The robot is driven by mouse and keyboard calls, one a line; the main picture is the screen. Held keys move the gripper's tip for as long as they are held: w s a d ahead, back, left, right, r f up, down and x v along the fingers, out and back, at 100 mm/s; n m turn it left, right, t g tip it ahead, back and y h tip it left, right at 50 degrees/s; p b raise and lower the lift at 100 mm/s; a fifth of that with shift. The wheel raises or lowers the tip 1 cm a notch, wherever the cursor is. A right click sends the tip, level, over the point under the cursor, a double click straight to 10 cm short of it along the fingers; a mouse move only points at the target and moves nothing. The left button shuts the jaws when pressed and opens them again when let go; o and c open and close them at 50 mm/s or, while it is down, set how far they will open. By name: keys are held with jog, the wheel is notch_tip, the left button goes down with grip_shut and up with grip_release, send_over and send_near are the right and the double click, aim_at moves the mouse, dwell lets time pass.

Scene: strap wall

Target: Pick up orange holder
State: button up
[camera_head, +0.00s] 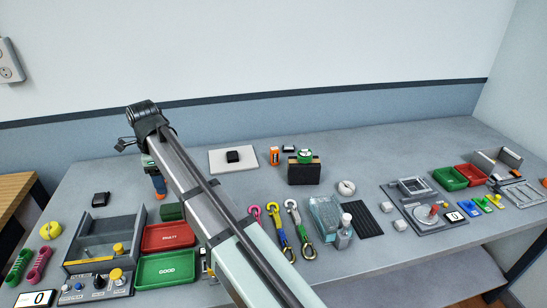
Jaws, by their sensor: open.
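A small upright orange item (274,156) with a dark face stands toward the back of the table, left of a black case; it is the one that looks most like the orange holder, but I cannot be sure. A blue item with an orange end (158,186) shows just below the end of my arm, partly hidden by it. My gripper (150,162) is at the upper left, mostly hidden behind my arm link. Its fingertips are too small to make out, and I see nothing held in it. It is apart from the upright orange item.
Red (168,237) and green (166,268) trays, coloured hooks (279,229) and a clear bottle (344,232) fill the front.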

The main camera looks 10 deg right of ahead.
jog(key=shift+o, duration=0.2)
jog(key=shift+d, duration=0.1)
dwell(0.4)
jog(key=r+m, duration=0.2)
jog(key=m, duration=0.2)
send_over(274, 156)
jog(key=w, duration=0.1)
jog(key=n, duration=0.4)
jog(key=shift+w+d+f+n, duration=0.3)
jog(key=shift+d+f, duration=0.05)
jog(key=shift+f, duration=0.05)
notch_tip(274, 156, down, 13)
jog(key=shift+a+f, duration=0.1)
jog(key=shift+f, duration=0.1)
jog(key=c, duration=1.1)
